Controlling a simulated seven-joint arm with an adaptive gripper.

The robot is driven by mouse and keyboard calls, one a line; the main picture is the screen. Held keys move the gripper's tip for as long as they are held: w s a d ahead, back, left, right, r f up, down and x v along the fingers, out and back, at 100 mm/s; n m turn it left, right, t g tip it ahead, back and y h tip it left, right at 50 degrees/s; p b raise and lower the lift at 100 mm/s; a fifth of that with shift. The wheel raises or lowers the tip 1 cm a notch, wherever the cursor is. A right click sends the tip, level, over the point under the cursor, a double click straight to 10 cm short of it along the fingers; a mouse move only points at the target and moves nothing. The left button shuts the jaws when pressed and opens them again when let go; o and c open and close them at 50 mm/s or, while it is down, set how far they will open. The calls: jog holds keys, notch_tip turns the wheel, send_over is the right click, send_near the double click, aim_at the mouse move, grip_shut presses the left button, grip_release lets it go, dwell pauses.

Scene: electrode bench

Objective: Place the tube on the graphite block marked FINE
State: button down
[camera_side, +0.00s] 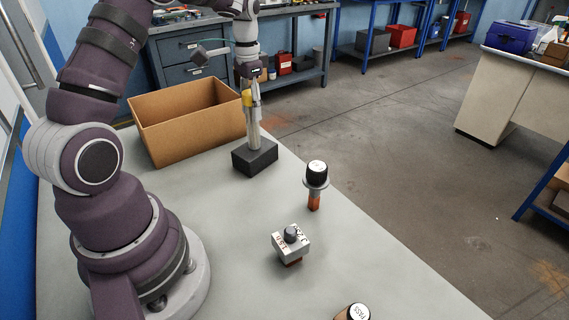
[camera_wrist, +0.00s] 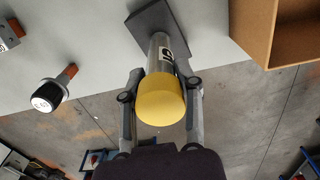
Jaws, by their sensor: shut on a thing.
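The tube (camera_side: 253,128) is a silver cylinder with a yellow cap (camera_wrist: 160,100) and a white label bearing a dark character. It stands about upright over a dark grey block (camera_side: 255,158), and its lower end appears to meet the block's top. Any contact is hard to confirm. The dark block also shows at the top of the wrist view (camera_wrist: 148,18); I cannot read any marking on it. My gripper (camera_wrist: 160,92) is shut on the tube near its capped end, one finger on each side.
An open cardboard box (camera_side: 190,128) stands close behind and left of the block. A black-topped part with an orange stem (camera_side: 316,180) stands to the right. A lettered grey block with a knob (camera_side: 291,241) sits nearer.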

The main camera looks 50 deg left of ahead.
jog(key=shift+f, duration=0.1)
jog(key=c, duration=0.7)
grip_release()
